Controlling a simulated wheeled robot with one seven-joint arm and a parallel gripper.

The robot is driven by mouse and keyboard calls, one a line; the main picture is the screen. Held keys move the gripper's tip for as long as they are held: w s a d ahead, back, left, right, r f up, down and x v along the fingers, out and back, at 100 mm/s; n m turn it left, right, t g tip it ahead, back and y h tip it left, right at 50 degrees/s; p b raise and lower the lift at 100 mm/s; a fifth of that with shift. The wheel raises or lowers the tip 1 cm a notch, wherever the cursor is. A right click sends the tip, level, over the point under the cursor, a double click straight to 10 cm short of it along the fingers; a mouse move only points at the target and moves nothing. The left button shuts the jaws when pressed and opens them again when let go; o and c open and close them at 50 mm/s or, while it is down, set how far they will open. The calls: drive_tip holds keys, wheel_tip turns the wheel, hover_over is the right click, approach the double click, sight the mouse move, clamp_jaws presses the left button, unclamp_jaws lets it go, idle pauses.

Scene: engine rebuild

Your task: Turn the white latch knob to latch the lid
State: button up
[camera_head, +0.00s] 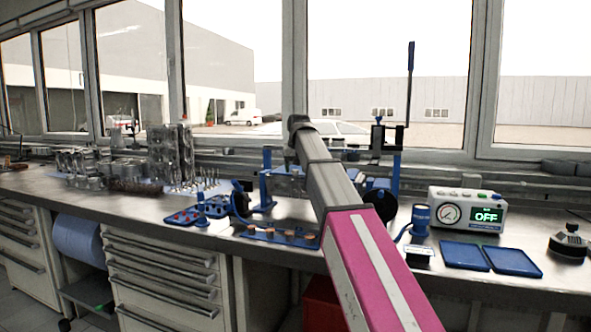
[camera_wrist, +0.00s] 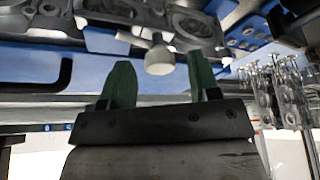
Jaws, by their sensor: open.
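In the wrist view a white knob (camera_wrist: 159,59) on a short stem sits between the two green fingers of my gripper (camera_wrist: 160,66). My gripper is open, with a gap on both sides of the knob. I cannot tell from this view how deep the knob lies between the fingers. Grey cast metal parts (camera_wrist: 200,22) and a blue surface (camera_wrist: 92,75) lie around the knob. I cannot make out which part is the lid. In the head view my arm crosses the bench and hides the gripper and the knob.
The metal bench (camera_head: 455,275) holds a blue press frame (camera_head: 397,165) beside my arm. A gauge box reading OFF (camera_head: 467,210) and blue trays (camera_head: 513,262) stand to the right. An engine block (camera_head: 170,152) and several valves stand to the left. Windows are behind.

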drive_tip(key=shift+w+f, duration=0.1)
drive_tip(key=shift+f, duration=0.1)
drive_tip(key=c, duration=0.9)
drive_tip(key=shift+n+y, duration=0.5)
drive_tip(key=shift+n, duration=1)
drive_tip(key=o, duration=0.9)
